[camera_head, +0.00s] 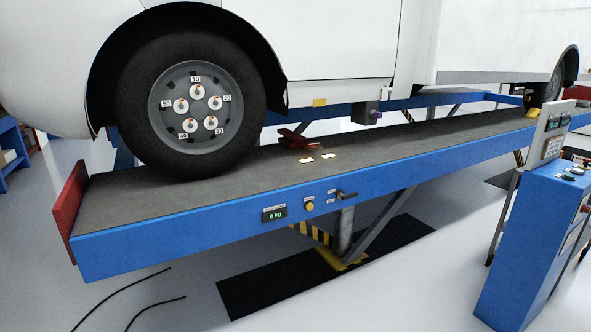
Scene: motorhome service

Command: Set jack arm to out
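A dark red, low arm-like part (297,140) lies on the grey deck of the blue lift platform, just right of the motorhome's front wheel (196,103). It looks like the jack arm. Two small pale labels (316,157) lie on the deck in front of it; their text is too small to read. A small dark lever (346,195) sticks out to the right on the platform's blue side, beside a yellow round button (310,206) and a green display (274,214) reading "0 kg". My gripper is not in view.
The blue platform edge (180,232) runs across the picture, with a red end stop (71,205) at left. A blue control console (535,235) stands at right. Black cables (125,296) lie on the floor at front left. Open floor shows in front.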

